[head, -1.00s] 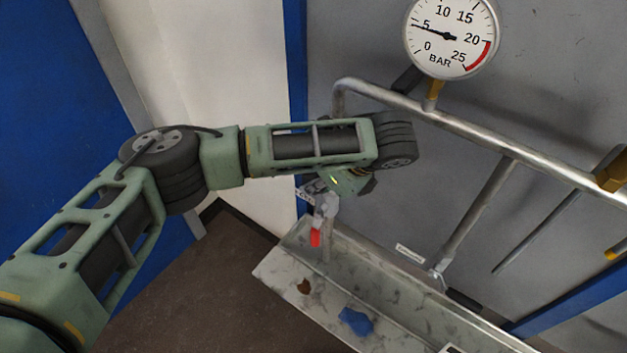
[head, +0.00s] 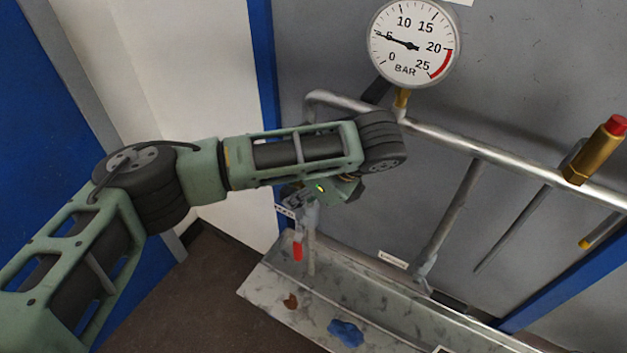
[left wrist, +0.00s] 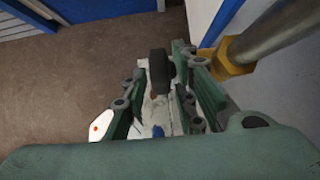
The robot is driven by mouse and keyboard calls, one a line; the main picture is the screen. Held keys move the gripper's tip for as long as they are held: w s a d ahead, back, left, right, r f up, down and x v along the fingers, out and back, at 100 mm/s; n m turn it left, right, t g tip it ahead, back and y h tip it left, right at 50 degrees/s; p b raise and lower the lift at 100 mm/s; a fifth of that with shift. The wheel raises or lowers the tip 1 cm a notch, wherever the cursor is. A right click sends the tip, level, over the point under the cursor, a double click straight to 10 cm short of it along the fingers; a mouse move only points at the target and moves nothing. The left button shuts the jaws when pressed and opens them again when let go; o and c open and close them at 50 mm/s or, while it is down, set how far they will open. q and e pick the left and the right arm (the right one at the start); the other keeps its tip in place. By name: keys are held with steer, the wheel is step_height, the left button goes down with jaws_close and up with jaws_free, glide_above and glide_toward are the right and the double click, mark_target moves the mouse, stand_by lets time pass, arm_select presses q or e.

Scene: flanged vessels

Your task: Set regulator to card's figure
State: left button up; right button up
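The round pressure gauge (head: 413,43) stands on the pipe in the head view; its needle points close to the 5 mark. My left gripper (head: 322,188) is at the left end of the pipe below the gauge, mostly hidden behind my own arm. In the left wrist view its two green fingers (left wrist: 165,105) are apart, with a black round knob (left wrist: 158,72) at the gap between them. I cannot tell whether a finger touches it. No figure on a card is readable; a white card (head: 460,1) is cut off at the top edge. My right gripper is out of view.
A metal pipe (head: 455,144) runs across the grey panel, with a red-capped brass fitting (head: 597,150) at right. A red handle (head: 298,248) hangs below my gripper. A metal tray (head: 390,305) below holds a blue cloth (head: 346,333). A small label (head: 392,259) is unreadable.

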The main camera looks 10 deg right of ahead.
arm_select(q)
steer(key=v, duration=0.9)
steer(key=shift+d, duration=0.2)
